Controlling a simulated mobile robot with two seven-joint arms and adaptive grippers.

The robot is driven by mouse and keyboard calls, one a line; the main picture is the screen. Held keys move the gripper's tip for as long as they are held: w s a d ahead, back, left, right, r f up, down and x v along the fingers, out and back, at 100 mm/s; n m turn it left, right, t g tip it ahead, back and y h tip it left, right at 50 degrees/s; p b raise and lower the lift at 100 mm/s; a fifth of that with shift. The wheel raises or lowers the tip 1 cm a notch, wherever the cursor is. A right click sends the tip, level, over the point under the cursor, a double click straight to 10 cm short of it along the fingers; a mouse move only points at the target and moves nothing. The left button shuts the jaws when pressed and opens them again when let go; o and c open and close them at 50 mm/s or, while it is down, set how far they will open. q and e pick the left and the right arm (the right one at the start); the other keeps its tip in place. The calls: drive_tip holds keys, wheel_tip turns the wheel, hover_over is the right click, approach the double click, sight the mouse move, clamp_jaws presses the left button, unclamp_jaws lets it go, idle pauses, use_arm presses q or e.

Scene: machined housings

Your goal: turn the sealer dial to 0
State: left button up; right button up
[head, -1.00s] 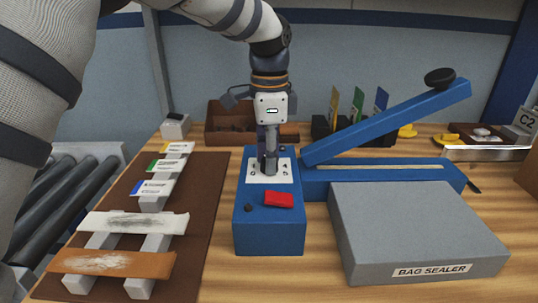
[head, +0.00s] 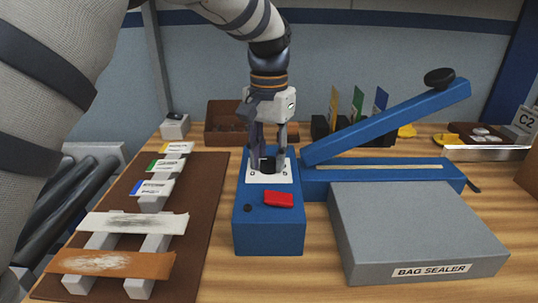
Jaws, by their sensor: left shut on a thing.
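The bag sealer's blue control box (head: 268,230) stands in the middle of the bench. A white dial plate (head: 256,179) with small markings lies on its top. The black dial (head: 267,166) stands on that plate. My left gripper (head: 268,162) points straight down over it and is shut on the dial, one finger on the left and one on the right. The dial's pointer and the number it faces cannot be made out. My right gripper is not in view.
A red switch (head: 279,199) and a small black knob (head: 248,208) sit nearer on the box. The raised blue sealer arm (head: 390,122) slopes up to the right. A grey block (head: 415,230) labelled BAG SEALER is at right. A brown mat (head: 205,210) with strips is at left.

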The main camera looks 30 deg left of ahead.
sight(269, 159)
use_arm(q)
drive_tip(key=n, duration=0.5)
drive_tip(key=shift+n, duration=0.3)
idle(0.4)
drive_tip(key=o, duration=1.2)
drive_tip(key=shift+c, duration=0.2)
wheel_tip(269, 159, up, 12)
